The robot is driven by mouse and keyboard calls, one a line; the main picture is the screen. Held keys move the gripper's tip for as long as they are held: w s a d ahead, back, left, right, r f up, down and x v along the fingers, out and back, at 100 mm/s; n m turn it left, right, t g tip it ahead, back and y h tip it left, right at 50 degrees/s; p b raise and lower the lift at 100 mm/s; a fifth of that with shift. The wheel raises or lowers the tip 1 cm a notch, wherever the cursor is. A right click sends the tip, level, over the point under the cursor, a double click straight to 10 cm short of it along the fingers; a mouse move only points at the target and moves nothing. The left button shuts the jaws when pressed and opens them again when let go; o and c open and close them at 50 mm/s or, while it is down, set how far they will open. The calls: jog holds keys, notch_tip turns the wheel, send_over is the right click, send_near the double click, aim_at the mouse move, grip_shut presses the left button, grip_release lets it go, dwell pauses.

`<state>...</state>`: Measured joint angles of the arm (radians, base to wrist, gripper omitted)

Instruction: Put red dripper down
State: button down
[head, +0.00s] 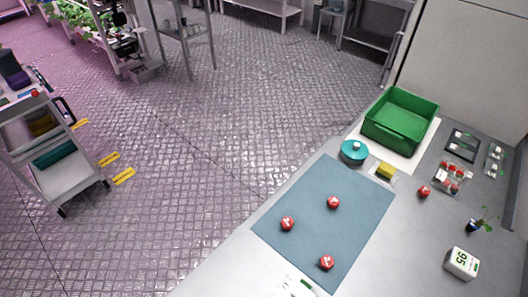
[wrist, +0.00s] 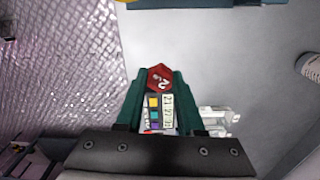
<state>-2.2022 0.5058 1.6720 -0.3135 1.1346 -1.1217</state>
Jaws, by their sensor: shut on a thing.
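In the wrist view my gripper (wrist: 157,92) has two green fingers shut on a red dripper (wrist: 160,77) with white "2" markings. The dripper sits between the fingertips. The grey bench top shows around it, but I cannot tell the height of the dripper above it. My gripper and the held dripper are not seen in the head view. Three similar red pieces lie on the blue-grey mat (head: 300,190): one at the upper middle (head: 333,202), one at the left (head: 287,223) and one near the front (head: 326,262).
A card with coloured squares (wrist: 153,114) shows between the fingers, and a clear piece (wrist: 215,121) is at their right. A green crate (head: 400,121), teal round pot (head: 354,152), yellow sponge (head: 385,171) and white display (head: 461,263) stand on the bench. Floor lies to the left.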

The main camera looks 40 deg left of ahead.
jog(key=s+d+f+n, duration=0.1)
jog(key=s+d+n, duration=0.25)
jog(key=d, duration=0.45)
jog(key=s+d+f+n, duration=0.1)
jog(key=s+d+n, duration=0.25)
jog(key=d, duration=0.45)
jog(key=w+d+f, duration=0.3)
jog(key=w+d, duration=0.2)
jog(key=d, duration=0.1)
jog(key=f, duration=0.8)
jog(key=shift+s+d, duration=0.1)
jog(key=shift+s, duration=0.1)
jog(key=shift+f, duration=0.1)
jog(key=c, duration=0.5)
grip_release()
